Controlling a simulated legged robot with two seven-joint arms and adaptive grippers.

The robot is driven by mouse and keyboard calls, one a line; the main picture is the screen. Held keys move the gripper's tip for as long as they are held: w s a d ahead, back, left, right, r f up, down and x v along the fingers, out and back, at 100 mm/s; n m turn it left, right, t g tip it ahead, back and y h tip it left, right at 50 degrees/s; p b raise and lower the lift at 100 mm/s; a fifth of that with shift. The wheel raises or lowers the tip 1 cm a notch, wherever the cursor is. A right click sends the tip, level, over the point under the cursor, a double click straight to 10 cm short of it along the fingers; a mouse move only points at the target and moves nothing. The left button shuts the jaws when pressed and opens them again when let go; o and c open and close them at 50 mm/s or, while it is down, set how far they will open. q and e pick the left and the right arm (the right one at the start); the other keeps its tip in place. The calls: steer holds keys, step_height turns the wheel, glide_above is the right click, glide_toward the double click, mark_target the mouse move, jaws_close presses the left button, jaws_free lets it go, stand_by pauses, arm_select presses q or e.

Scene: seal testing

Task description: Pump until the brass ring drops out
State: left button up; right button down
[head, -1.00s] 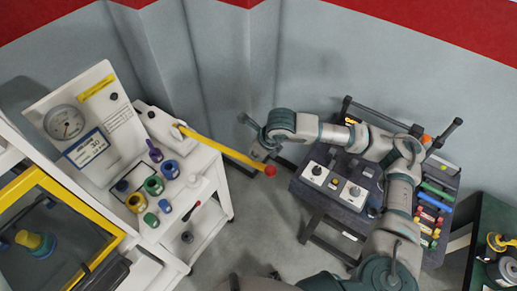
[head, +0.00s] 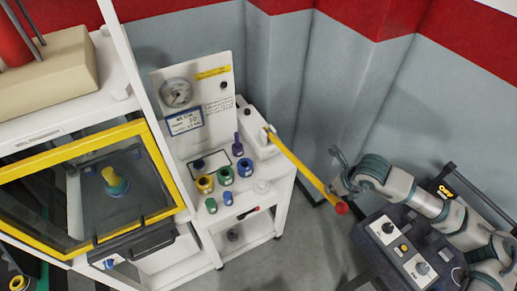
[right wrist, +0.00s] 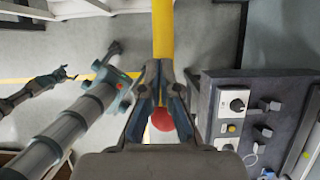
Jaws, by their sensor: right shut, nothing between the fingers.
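The yellow pump lever (head: 300,168) sticks out from a white pump block (head: 258,138) on a white bench. It ends in a red knob (head: 341,208). My right gripper (head: 340,187) is at the knob end of the lever. In the right wrist view my right gripper (right wrist: 162,98) is shut, its fingers over the lever (right wrist: 162,35), with the red knob (right wrist: 163,120) partly hidden behind them. A yellow-gold ring (head: 205,184) is on the bench. Behind the yellow-framed window stands a yellow piece (head: 110,174) on a blue base. My left gripper is not identifiable with certainty.
A gauge (head: 176,93) sits on a white panel above green and blue rings. A dark console (head: 372,240) with knobs stands under my right arm. The yellow-framed window (head: 185,208) is at left. Grey floor shows between bench and console. A grey limb (right wrist: 38,88) shows at left.

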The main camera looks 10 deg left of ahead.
steer(key=shift+d+f+b, duration=0.25)
steer(key=shift+f+b, duration=0.15)
steer(key=shift+f, duration=0.1)
steer(key=shift+d+f+b, duration=0.2)
steer(key=shift+f+b, duration=0.15)
steer(key=shift+f, duration=0.1)
steer(key=shift+d, duration=0.1)
arm_select(q)
step_height(320, 180, down, 8)
steer(key=b, duration=0.6)
steer(key=w+d+r+b, duration=0.1)
steer(key=w+r+b, duration=0.2)
steer(key=w, duration=0.4)
steer(key=w+d+r+b, duration=0.2)
steer(key=w+r+b, duration=0.1)
steer(key=w, duration=0.4)
steer(key=shift+d+r+t, duration=0.2)
steer(key=shift+t, duration=0.1)
arm_select(e)
step_height(320, 180, down, 12)
steer(key=shift+s+f, duration=0.15)
steer(key=shift+s, duration=0.05)
